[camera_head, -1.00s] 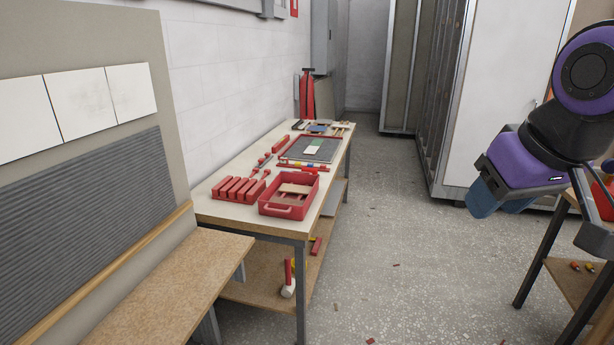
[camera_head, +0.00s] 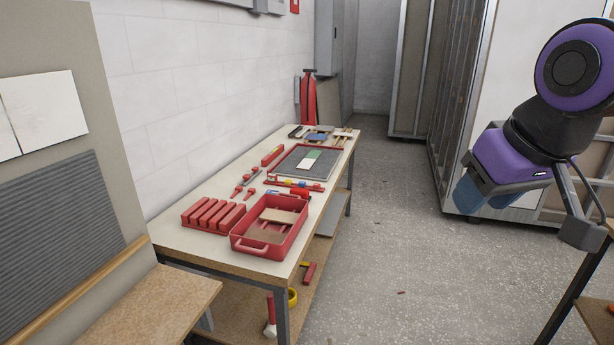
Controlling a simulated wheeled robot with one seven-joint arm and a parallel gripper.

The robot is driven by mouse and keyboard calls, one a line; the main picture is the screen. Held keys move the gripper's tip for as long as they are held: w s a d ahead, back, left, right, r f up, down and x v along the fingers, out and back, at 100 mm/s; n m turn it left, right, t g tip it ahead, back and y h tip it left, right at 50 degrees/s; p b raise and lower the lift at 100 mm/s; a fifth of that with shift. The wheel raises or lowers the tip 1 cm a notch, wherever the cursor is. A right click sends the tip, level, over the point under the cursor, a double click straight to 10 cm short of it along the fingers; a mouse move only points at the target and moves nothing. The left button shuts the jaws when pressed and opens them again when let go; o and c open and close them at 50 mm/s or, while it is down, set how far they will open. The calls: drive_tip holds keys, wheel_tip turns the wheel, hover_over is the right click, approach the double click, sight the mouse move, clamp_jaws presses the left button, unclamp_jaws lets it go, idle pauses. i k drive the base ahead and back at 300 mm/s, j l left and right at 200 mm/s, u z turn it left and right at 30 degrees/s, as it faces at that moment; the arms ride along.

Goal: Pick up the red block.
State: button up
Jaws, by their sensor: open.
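A red slotted block (camera_head: 212,215) sits at the near left of the workbench (camera_head: 190,247), with several parallel ridges. A long, plain red block (camera_head: 272,155) lies farther back, along the wall side of the bench. I cannot tell which of the two the task means. My gripper (camera_head: 582,230) is at the right side of the picture, open, over the floor and well apart from the bench and both blocks. Part of it is cut off or hidden, and nothing shows held in it.
A red tray (camera_head: 237,244) with brown pieces stands right of the slotted block. Red-handled tools (camera_head: 247,182) and a grey board (camera_head: 308,160) lie behind. A lower wooden bench (camera_head: 145,310) is at front left, another table (camera_head: 565,310) at right.

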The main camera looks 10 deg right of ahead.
sight(304, 194)
drive_tip(key=i+l+u, duration=0.1)
drive_tip(key=u, duration=0.3)
drive_tip(key=i+l+u, duration=0.1)
drive_tip(key=u, duration=0.3)
drive_tip(key=l+u, duration=0.2)
drive_tip(key=u, duration=0.2)
drive_tip(key=i+l+u, duration=0.2)
drive_tip(key=l+u, duration=0.15)
drive_tip(key=l, duration=0.8)
drive_tip(key=l+u, duration=0.35)
drive_tip(key=l, duration=2.4)
drive_tip(key=i+u, duration=0.05)
